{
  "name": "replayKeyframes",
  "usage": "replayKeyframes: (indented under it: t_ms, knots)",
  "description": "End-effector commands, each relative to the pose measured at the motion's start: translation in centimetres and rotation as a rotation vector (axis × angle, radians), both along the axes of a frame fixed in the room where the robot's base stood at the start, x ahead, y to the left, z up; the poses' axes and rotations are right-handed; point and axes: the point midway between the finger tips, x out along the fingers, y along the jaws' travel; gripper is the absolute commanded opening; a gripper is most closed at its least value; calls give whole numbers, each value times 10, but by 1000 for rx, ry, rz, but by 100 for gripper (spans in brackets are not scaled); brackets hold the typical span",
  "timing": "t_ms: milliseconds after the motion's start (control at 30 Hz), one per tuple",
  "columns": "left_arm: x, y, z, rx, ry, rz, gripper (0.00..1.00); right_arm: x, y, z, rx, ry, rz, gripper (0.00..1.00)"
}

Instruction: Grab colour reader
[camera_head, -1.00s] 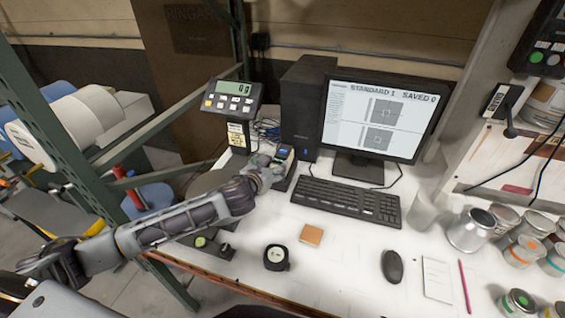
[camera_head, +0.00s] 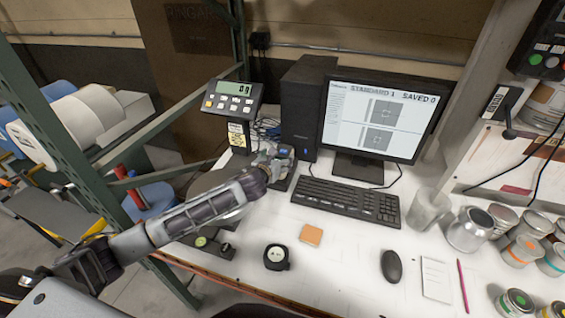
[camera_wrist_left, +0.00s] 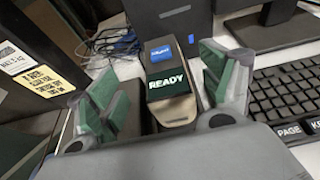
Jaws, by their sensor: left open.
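The colour reader (camera_wrist_left: 172,88) is a small upright device with a blue label on top and a dark screen reading READY. In the left wrist view it stands between the two green-padded fingers of my open left gripper (camera_wrist_left: 165,95), with a gap visible on each side. In the head view the colour reader (camera_head: 284,152) is mostly hidden behind my left gripper (camera_head: 274,164), just in front of the black computer tower. My right gripper is not seen in either view.
The keyboard (camera_head: 347,200) lies close to the right of my left gripper. The computer tower (camera_head: 304,105) and monitor (camera_head: 376,118) stand behind, and a scale display (camera_head: 232,97) is to the left. A mouse (camera_head: 391,266) and several cans (camera_head: 470,229) occupy the right side.

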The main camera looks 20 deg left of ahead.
Motion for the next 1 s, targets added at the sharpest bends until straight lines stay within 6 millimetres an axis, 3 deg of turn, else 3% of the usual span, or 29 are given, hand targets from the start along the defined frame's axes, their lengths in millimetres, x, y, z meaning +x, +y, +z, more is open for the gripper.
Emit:
replayKeyframes:
  t_ms: [200, 733, 1000]
  knots:
    - [11, -1, -4, 1, 1, 0, 80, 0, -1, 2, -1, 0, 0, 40]
    - [14, -1, -5, 0, 0, -1, 80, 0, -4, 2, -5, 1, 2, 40]
    - [30, -4, -9, -2, 0, 0, 80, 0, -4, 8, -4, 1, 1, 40]
